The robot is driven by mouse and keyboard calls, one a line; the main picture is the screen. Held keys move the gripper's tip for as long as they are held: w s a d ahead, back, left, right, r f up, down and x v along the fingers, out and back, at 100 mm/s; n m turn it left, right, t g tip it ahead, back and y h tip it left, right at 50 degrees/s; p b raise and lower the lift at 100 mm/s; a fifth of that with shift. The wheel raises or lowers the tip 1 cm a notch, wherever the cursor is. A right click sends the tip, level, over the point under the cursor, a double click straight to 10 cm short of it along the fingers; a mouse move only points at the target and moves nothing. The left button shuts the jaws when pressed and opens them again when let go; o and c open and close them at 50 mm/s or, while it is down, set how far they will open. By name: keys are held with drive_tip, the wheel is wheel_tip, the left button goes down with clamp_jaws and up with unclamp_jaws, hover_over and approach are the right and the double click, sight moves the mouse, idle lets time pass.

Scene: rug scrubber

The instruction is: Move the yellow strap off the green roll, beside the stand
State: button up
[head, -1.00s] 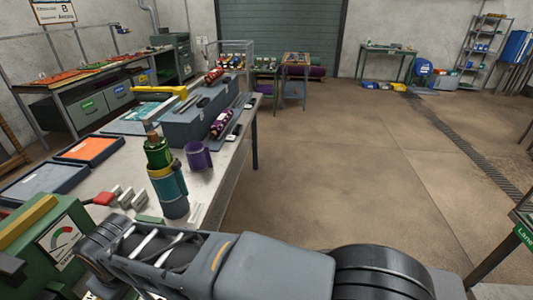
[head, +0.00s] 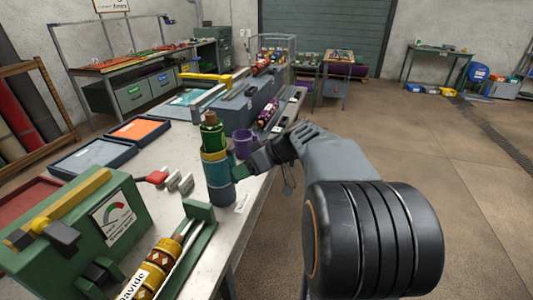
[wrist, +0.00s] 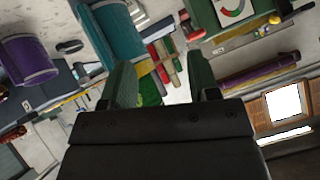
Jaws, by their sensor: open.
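A green roll (head: 211,136) with a brown top stands upright in a teal cylinder (head: 219,180) on the bench. A yellow band (head: 214,155) circles it at the teal cylinder's rim; whether this is the strap I cannot tell for sure. My gripper (head: 240,170) is close to the right side of the teal cylinder, low beside the yellow band. In the wrist view my gripper (wrist: 162,78) is open, with nothing clearly held between its fingers. The teal cylinder (wrist: 112,38) shows past the left finger. Contact cannot be told.
A purple mug (head: 243,143) stands just behind the teal cylinder. A patterned roll with yellow bands (head: 150,272) lies in front, by a green cradle (head: 203,222). A green gauge box (head: 90,225) is at left. Orange (head: 140,129) and grey (head: 92,157) trays lie behind.

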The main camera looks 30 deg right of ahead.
sight(234, 150)
drive_tip(key=w+d+r+n+t+y+b, duration=0.15)
drive_tip(key=w+d+t, duration=0.25)
drive_tip(key=d, duration=0.4)
drive_tip(key=shift+n, duration=0.55)
drive_tip(key=p+x, duration=0.2)
drive_tip(key=x, duration=0.4)
drive_tip(key=shift+w+a, duration=0.3)
drive_tip(key=shift+b+x, duration=1.05)
drive_tip(key=shift+x, duration=0.15)
drive_tip(key=shift+w+a+r, duration=0.15)
drive_tip(key=shift+w+a, duration=0.1)
drive_tip(key=shift+a, duration=0.05)
drive_tip(key=shift+c, duration=0.2)
